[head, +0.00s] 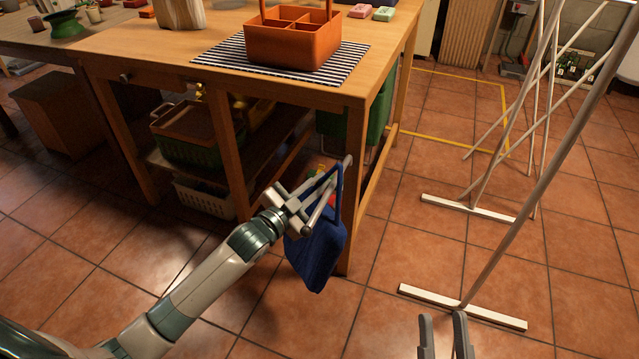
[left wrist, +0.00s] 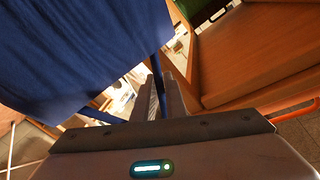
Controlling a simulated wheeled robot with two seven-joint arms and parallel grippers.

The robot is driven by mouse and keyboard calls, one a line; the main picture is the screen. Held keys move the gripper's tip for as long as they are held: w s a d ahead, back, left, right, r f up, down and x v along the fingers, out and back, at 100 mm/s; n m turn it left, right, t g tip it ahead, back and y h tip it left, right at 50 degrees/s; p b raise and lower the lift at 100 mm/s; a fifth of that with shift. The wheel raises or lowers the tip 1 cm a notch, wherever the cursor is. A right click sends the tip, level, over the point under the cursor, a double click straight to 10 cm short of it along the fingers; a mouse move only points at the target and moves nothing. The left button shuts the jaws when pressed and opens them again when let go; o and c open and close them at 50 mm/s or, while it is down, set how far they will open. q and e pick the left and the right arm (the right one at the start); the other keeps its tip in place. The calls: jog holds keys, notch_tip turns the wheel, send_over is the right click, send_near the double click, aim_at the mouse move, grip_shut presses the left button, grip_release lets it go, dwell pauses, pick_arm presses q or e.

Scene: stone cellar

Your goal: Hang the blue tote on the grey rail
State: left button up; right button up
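The blue tote (head: 318,250) hangs from my left gripper (head: 335,180), in front of the wooden table's near corner leg. The gripper's fingers are closed around its strap, and the tote's body hangs below, tilted. In the left wrist view the tote's blue cloth (left wrist: 80,50) fills the upper left, and a strap runs between the fingers (left wrist: 162,100). The grey rail's stand shows at the right: slanting uprights (head: 540,160) on white feet (head: 465,307). Its top lies outside the head view. My right gripper (head: 444,325) is at the bottom edge, its two fingers apart, with nothing visible between them.
The wooden table (head: 150,50) carries an orange divided caddy (head: 290,45) on a striped mat (head: 345,70). Open tiled floor lies between the table and the stand, with a yellow line (head: 470,80) farther back.

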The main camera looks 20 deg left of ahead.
pick_arm(q)
jog(key=o, duration=0.4)
jog(key=shift+c, duration=0.2)
jog(key=shift+s, duration=0.1)
